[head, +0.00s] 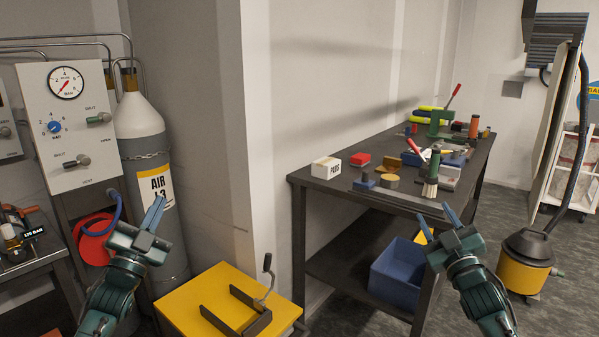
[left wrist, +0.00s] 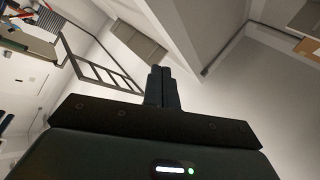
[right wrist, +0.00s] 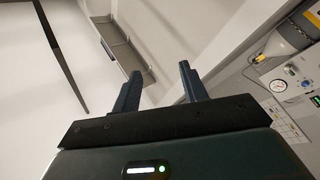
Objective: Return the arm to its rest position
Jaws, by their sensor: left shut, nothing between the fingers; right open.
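My left gripper (head: 153,213) is raised in front of the grey gas cylinder, pointing up, with its fingers together and nothing between them. My right gripper (head: 460,215) is raised in front of the workbench's right end, pointing up. In the right wrist view its fingers (right wrist: 158,88) stand apart with an empty gap. Neither gripper touches anything that I can see.
A grey AIR cylinder (head: 140,130) and gauge panel (head: 88,140) stand at left. A yellow-topped table (head: 195,292) with a cranked metal frame is in front. The dark workbench (head: 330,185) holds tools and small boxes, with a blue bin (head: 397,278) below. A yellow vacuum (head: 525,265) stands at right.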

